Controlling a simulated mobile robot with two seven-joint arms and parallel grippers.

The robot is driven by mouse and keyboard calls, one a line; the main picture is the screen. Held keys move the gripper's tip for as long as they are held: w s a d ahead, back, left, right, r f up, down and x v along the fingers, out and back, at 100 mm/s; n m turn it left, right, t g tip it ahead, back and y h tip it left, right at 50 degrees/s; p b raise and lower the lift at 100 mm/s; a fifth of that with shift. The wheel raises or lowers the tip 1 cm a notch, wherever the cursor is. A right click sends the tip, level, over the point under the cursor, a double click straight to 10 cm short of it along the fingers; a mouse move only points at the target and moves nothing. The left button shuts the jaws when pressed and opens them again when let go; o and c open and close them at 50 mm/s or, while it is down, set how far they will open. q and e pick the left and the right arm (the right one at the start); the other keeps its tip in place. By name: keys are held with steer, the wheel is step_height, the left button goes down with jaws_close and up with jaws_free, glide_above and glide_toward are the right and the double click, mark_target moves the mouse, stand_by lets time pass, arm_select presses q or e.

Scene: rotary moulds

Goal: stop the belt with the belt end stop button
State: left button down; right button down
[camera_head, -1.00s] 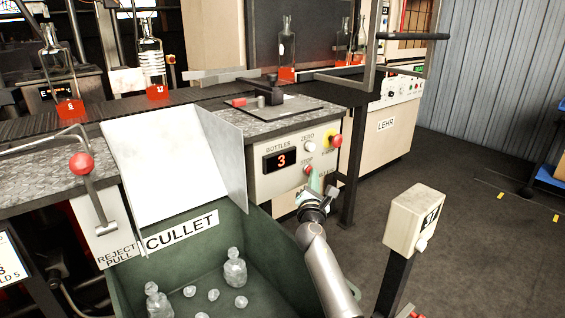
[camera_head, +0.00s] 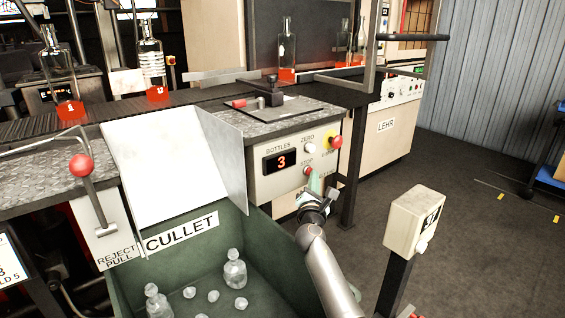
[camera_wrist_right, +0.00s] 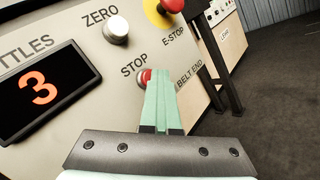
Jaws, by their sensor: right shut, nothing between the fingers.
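My left gripper is not in view.
A white ZERO button (camera_wrist_right: 116,29) and a red E-stop on yellow (camera_wrist_right: 164,10) sit above on the same panel. The counter (camera_head: 281,161) reads 3.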

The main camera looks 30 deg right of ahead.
steer(key=s+p, duration=0.3)
steer(key=s, duration=0.2)
steer(key=shift+s+d, duration=0.1)
steer(key=shift+s, duration=0.25)
stand_by(0.7)
